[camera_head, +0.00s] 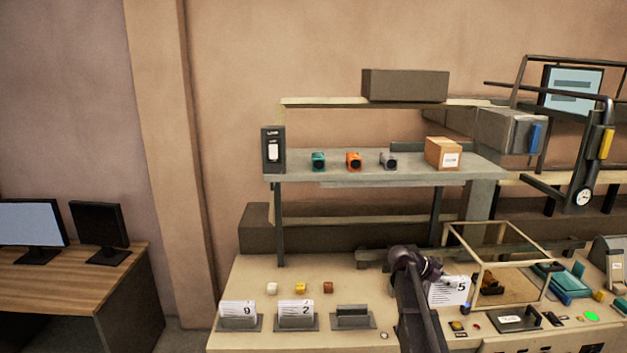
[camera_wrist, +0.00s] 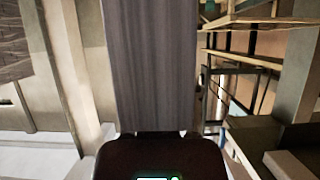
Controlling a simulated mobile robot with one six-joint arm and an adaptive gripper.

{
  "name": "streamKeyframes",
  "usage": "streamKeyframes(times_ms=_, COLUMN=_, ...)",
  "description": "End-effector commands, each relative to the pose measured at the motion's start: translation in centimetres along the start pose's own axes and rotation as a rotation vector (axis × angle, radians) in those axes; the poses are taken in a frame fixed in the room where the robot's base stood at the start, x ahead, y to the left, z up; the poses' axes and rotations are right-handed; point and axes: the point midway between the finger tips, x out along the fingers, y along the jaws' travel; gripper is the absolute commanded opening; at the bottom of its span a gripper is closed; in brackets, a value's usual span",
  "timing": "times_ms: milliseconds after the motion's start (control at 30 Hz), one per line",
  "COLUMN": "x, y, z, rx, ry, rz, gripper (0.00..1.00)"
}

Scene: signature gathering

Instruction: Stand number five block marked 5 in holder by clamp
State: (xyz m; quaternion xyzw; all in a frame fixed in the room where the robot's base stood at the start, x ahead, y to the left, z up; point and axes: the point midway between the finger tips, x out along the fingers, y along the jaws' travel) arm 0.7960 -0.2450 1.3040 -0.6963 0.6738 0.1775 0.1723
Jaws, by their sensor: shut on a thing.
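To the left stand three dark holders in a row. The right holder (camera_head: 353,322) shows no white block. I cannot make out a clamp.
Several small coloured cubes (camera_head: 300,288) lie behind the holders. A glass-sided frame (camera_head: 483,262) stands close right of the block. A grey shelf (camera_head: 400,172) with several small items spans above the bench. Buttons and trays crowd the bench's right side.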

Motion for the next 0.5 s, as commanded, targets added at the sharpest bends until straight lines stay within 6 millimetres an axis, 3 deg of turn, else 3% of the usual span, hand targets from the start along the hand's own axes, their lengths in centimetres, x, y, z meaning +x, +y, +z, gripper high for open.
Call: streamKeyframes(times_ms=500, x=3.4, y=0.0, z=6.4, rx=-0.001, ry=0.001, rz=-0.001, gripper=0.00)
